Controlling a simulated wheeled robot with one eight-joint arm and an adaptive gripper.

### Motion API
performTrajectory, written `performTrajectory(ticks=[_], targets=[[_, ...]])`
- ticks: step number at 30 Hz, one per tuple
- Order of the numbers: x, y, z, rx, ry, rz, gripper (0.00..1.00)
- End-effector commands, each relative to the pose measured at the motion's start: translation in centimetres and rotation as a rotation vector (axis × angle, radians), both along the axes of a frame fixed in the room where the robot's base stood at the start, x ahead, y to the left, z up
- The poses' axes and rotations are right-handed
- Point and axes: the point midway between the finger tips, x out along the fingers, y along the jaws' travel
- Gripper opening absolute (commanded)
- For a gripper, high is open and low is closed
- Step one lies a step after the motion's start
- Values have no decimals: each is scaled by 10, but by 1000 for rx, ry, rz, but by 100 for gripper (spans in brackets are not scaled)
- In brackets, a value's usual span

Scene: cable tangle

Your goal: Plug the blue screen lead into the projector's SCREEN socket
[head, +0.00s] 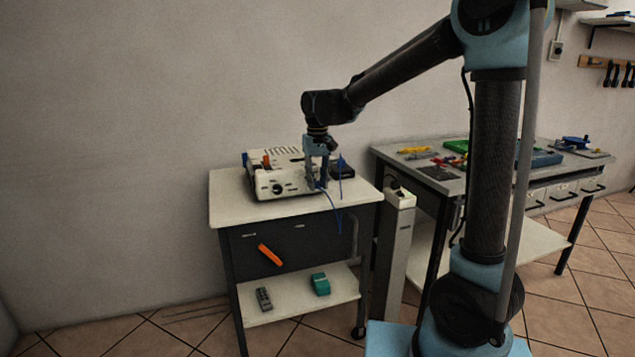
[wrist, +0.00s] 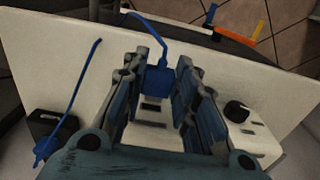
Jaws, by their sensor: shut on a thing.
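The white projector (head: 283,184) stands on the cart top. In the wrist view, part of its white body (wrist: 255,137) with a round dark lens or knob shows at right. My gripper (head: 318,184) is beside the projector's right side. In the wrist view, my gripper (wrist: 160,76) is shut on the blue plug (wrist: 157,80) of a lead. Its blue cable (wrist: 150,28) runs away over the cart edge, and hangs in front of the cart in the head view (head: 335,207). Dark slots show below the plug, between the fingers. I cannot read any socket label.
A second blue piece with a cable (wrist: 72,90) stands by a black box (wrist: 45,124) at left. An orange piece (head: 270,255) hangs at the cart's front. A grey post (head: 396,215) and a workbench (head: 455,180) stand to the right. The cart's front-left top (head: 235,207) is clear.

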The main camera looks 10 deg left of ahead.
Motion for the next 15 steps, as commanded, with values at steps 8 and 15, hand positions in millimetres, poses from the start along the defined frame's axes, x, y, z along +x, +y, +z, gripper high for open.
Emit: performTrajectory(ticks=[8, 15], targets=[[3, 2, 0, 0, 0, 0, 0], [6, 4, 0, 0, 0, 0, 0]])
